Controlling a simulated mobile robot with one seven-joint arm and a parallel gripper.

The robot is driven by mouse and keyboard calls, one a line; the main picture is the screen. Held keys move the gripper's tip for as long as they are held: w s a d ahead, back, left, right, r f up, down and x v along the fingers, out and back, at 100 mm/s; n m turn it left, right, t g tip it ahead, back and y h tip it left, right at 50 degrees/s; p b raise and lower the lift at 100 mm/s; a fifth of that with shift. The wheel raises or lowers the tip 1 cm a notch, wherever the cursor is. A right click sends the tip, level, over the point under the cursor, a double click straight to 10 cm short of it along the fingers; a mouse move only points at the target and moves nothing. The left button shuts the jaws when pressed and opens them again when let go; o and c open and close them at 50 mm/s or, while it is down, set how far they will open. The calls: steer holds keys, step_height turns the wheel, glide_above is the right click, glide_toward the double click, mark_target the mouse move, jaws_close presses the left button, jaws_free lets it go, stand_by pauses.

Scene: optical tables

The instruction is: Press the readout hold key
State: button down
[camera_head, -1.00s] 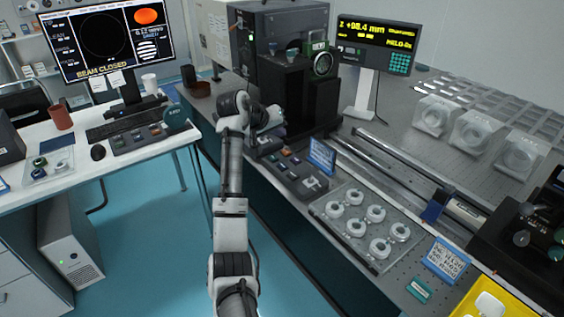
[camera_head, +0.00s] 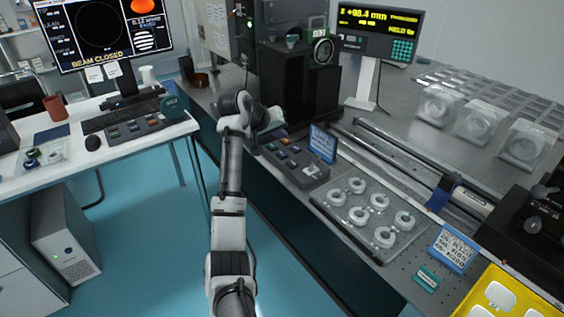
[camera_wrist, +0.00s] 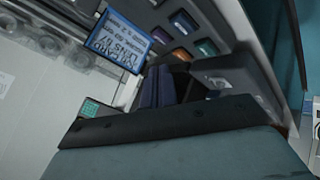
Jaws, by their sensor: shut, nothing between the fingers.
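A dark key panel (camera_head: 288,158) with several coloured keys lies at the front edge of the optical table. In the wrist view its keys (camera_wrist: 190,30) show at the top, beyond the fingers. I cannot read which key is the hold key. A readout (camera_head: 377,32) with yellow digits and a green keypad stands on a post behind. My gripper (camera_wrist: 168,82) is shut and empty, its dark fingers pointing towards the panel. In the head view my wrist hides the gripper and part of the panel's left end. I cannot tell whether the fingertips touch anything.
A blue sign (camera_head: 323,144) stands upright behind the panel and shows close by in the wrist view (camera_wrist: 122,38). A clear tray (camera_head: 372,215) of white rings lies to the right. A black instrument (camera_head: 290,85) stands behind my wrist. A rail (camera_head: 400,160) runs behind the tray.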

mark_target(280, 156)
step_height(280, 156, down, 2)
steer(key=shift+f+b, duration=0.1)
steer(key=shift+b, duration=0.45)
steer(key=shift+f, duration=0.95)
stand_by(0.8)
steer(key=shift+f+p, duration=0.3)
steer(key=shift+f, duration=0.1)
steer(key=shift+f, duration=0.45)
stand_by(0.5)
steer(key=shift+r, duration=0.1)
steer(key=shift+r+p, duration=0.75)
steer(key=shift+p, duration=0.2)
